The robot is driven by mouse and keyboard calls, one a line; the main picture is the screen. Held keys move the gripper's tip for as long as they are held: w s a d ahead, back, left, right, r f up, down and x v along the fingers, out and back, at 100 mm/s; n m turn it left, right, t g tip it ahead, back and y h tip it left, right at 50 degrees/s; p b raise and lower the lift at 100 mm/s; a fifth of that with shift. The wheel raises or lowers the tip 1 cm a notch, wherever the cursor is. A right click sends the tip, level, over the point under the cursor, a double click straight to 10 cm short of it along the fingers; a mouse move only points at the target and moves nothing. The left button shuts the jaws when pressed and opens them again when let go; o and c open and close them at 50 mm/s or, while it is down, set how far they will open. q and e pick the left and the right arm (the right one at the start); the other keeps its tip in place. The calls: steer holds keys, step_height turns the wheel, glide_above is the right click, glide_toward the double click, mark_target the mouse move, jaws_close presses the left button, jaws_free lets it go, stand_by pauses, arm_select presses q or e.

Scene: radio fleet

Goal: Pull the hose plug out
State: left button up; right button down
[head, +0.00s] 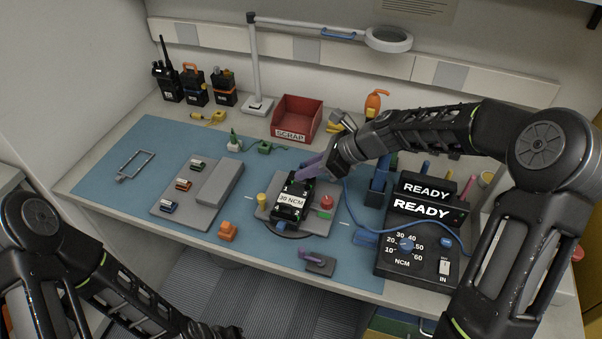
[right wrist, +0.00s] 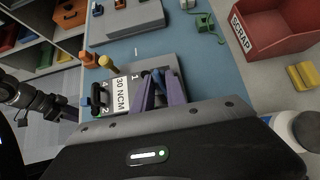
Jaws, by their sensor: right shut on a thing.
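The black radio unit labelled 30 NCM (head: 291,200) sits in a grey fixture (head: 262,213) on the blue mat. It also shows in the right wrist view (right wrist: 121,95). My right gripper (head: 303,172) reaches over the unit's far end, its purple fingers closed. In the right wrist view, these fingers (right wrist: 160,88) are shut on a small blue piece (right wrist: 157,76) beside the unit. I cannot tell whether it is the hose plug or whether it is still seated. A dark hose loop (head: 283,235) curves at the fixture's near side. My left gripper (head: 217,331) is cut off at the bottom edge.
A yellow knob (head: 262,199) and a red button (head: 326,202) flank the unit. The READY controller (head: 418,245) stands at the right. A red scrap bin (head: 297,118) is behind. A grey tray (head: 195,190) with small parts lies left. A purple-topped block (head: 320,265) lies in front.

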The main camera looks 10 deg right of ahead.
steer(key=shift+r+p, duration=1.25)
steer(key=shift+r, duration=0.1)
stand_by(0.7)
steer(key=shift+r+p, duration=1.6)
steer(key=shift+r, duration=0.05)
